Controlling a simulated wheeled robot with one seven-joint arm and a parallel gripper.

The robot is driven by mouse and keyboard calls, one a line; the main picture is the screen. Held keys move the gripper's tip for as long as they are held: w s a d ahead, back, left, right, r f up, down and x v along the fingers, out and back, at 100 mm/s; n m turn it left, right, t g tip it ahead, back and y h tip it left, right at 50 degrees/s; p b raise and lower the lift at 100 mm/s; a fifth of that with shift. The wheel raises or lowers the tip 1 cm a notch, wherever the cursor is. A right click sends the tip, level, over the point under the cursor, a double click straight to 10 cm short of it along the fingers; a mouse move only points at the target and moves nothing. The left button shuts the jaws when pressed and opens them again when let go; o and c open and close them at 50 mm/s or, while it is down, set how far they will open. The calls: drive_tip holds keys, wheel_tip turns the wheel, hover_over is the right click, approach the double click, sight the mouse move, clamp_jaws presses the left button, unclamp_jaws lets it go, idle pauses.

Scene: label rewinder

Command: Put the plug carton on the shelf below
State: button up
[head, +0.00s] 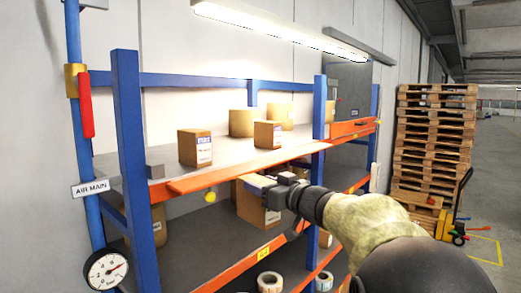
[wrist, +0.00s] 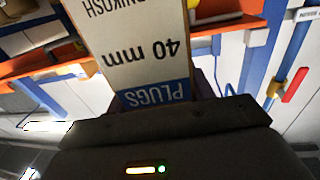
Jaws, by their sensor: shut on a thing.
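The plug carton fills the middle of the wrist view (wrist: 150,45), its pale face marked "PLUGS" and "40 mm" upside down, with a blue band nearest the gripper. My gripper (head: 276,184) is shut on it. In the head view, a pale strip of the carton (head: 254,182) shows in front of the fingertips, near the upper shelf's orange front beam. The fingers are mostly hidden behind the carton and wrist. The lower shelf (head: 185,240) is a dark deck below, partly hidden by the upper beam and my arm.
The upper shelf (head: 130,170) holds cartons, including a labelled carton (head: 195,147) and another labelled carton (head: 267,135). A brown carton (head: 252,208) shows below the upper beam. Label rolls (head: 270,281) sit lower down. A blue post (head: 130,150) and air pipe stand left; pallets (head: 435,140) right.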

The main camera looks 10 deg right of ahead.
drive_tip(key=s+d+f+m+h+b, duration=0.2)
drive_tip(key=s+f+h+b, duration=0.1)
drive_tip(key=f, duration=2.2)
drive_tip(key=s+d+f+m+t+h+b, duration=0.1)
drive_tip(key=s+f+h+b, duration=0.2)
drive_tip(key=f, duration=2.2)
drive_tip(key=s+d+f+m+t+h+b, duration=0.1)
drive_tip(key=s+f+b, duration=0.5)
drive_tip(key=f, duration=2)
drive_tip(key=shift+s+d+m+h+b, duration=0.25)
drive_tip(key=shift+d+m+h+b, duration=0.55)
drive_tip(key=shift+h, duration=0.1)
drive_tip(key=shift+r, duration=0.1)
